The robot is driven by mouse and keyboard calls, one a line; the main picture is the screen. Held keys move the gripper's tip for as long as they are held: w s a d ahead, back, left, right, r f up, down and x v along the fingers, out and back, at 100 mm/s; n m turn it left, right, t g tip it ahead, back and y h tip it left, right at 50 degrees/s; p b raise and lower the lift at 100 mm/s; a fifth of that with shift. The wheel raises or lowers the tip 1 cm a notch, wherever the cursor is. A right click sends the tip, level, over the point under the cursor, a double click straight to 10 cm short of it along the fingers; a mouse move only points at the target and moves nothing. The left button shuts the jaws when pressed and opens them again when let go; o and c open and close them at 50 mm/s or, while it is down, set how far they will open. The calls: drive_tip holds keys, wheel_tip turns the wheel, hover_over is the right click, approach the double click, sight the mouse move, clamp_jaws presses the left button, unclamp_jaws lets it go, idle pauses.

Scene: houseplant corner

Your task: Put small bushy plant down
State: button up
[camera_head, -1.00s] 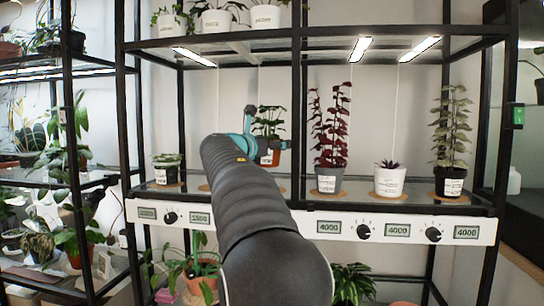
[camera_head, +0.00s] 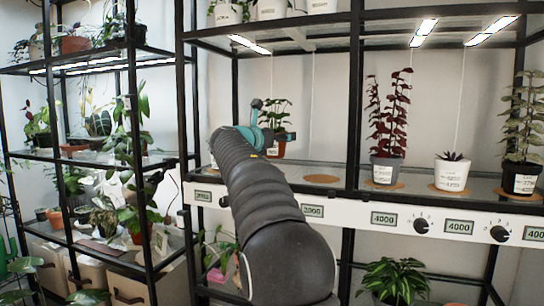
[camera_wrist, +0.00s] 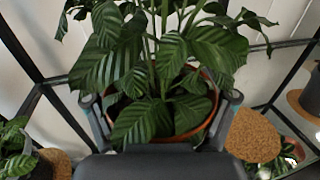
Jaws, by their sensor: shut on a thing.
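The small bushy plant (camera_head: 274,112) has striped green leaves and stands upright in an orange-brown pot (camera_head: 278,150) with a pale label. My gripper (camera_head: 270,132) is shut on this pot, at the end of my dark arm in the head view. In the wrist view the striped leaves (camera_wrist: 145,70) fill the middle, and the pot rim (camera_wrist: 213,118) shows between the two fingers of my gripper (camera_wrist: 160,100). The pot appears to be above the lit middle shelf (camera_head: 415,187). Its underside and its gap to the shelf cannot be told.
An empty round cork mat (camera_head: 321,178) lies on the shelf right of the held pot. Farther right stand a dark red plant (camera_head: 388,120), a white pot (camera_head: 451,177) and a tall pale plant (camera_head: 522,120). In the wrist view, another potted plant (camera_wrist: 16,160) is close at lower left.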

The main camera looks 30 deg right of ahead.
sight(272, 152)
drive_tip(key=shift+w+a+f, duration=0.6)
drive_tip(key=shift+w, duration=0.15)
drive_tip(key=shift+f+b, duration=0.85)
drive_tip(key=shift+f, duration=1.05)
drive_tip(key=shift+f, duration=0.1)
drive_tip(key=o, duration=1.1)
drive_tip(key=shift+f, duration=0.1)
drive_tip(key=shift+r, duration=0.2)
drive_tip(key=v, duration=1.2)
drive_tip(key=shift+s, duration=0.1)
